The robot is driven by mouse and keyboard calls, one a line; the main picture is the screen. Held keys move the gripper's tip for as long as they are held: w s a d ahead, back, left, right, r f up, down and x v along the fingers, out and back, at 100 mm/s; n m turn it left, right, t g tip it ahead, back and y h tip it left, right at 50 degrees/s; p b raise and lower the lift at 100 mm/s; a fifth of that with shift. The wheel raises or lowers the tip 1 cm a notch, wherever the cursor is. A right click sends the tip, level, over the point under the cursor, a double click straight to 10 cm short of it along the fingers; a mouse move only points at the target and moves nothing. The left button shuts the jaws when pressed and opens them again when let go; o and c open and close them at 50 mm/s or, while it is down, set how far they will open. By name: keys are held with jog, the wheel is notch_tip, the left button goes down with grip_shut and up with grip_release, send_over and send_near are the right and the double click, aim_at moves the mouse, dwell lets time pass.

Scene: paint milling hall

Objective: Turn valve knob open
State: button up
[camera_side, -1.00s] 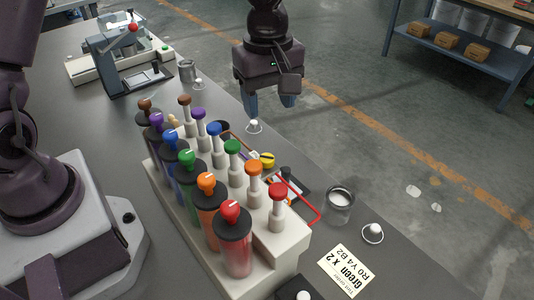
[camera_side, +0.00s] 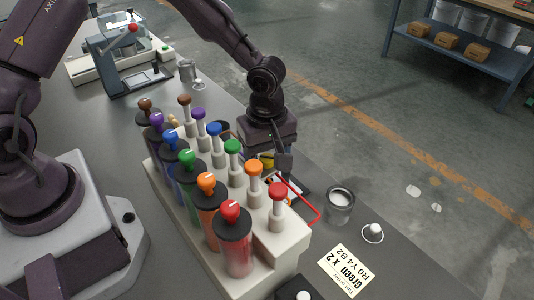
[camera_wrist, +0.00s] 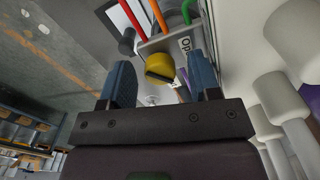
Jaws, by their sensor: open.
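The yellow valve knob (camera_wrist: 161,67) shows in the wrist view, with a dark bar across its face. My gripper (camera_wrist: 162,82) is open. Its two blue fingers stand apart, one on either side of the knob in that view; I cannot tell whether they touch it. In the side view a bit of the yellow knob (camera_side: 266,163) shows below my gripper (camera_side: 272,150), which points down behind the row of dispensers. The fingertips are mostly hidden there.
A rack (camera_side: 205,258) with several colored-capped dispensers stands close beside my gripper.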

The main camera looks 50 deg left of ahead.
jog(key=c, duration=0.9)
jog(key=shift+c, duration=0.2)
jog(key=shift+n, duration=0.3)
jog(key=n, duration=0.4)
jog(key=shift+n, duration=0.4)
jog(key=n, duration=0.4)
jog(key=shift+n, duration=0.4)
jog(key=o, duration=0.9)
